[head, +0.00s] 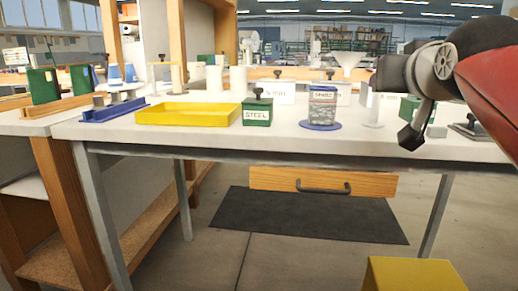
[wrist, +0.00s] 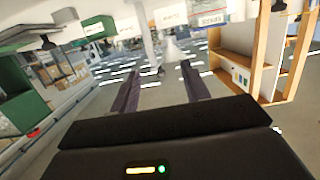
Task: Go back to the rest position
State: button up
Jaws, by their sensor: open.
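My gripper (head: 411,137) is at the right of the head view, in front of the right part of the white workbench (head: 270,143). It looks empty, and its tip overlaps the bench's front edge in the picture. In the wrist view my gripper (wrist: 162,84) shows two dark fingers spread apart with nothing between them. The wrist view is strongly tilted. My red arm link partly hides the right end of the bench.
A yellow tray (head: 201,115), a green box labelled STEEL (head: 257,113), a jar (head: 322,106) on a blue disc and a blue rack (head: 112,109) stand on the bench. A drawer (head: 322,181) hangs beneath. A yellow block (head: 414,275) is at the bottom right.

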jog(key=s+a+f+g+p, duration=0.2)
jog(key=s+f, duration=0.3)
jog(key=f, duration=0.5)
jog(key=s+a+f+n+g+y+p, duration=0.1)
jog(key=s+a+f+g+p, duration=0.1)
jog(key=s+f, duration=0.4)
jog(key=s+a+f+g+y+p, duration=0.1)
jog(key=s+a+f+g+p, duration=0.2)
jog(key=f, duration=1.1)
jog(key=s+g, duration=0.3)
jog(key=shift+n+p, duration=0.3)
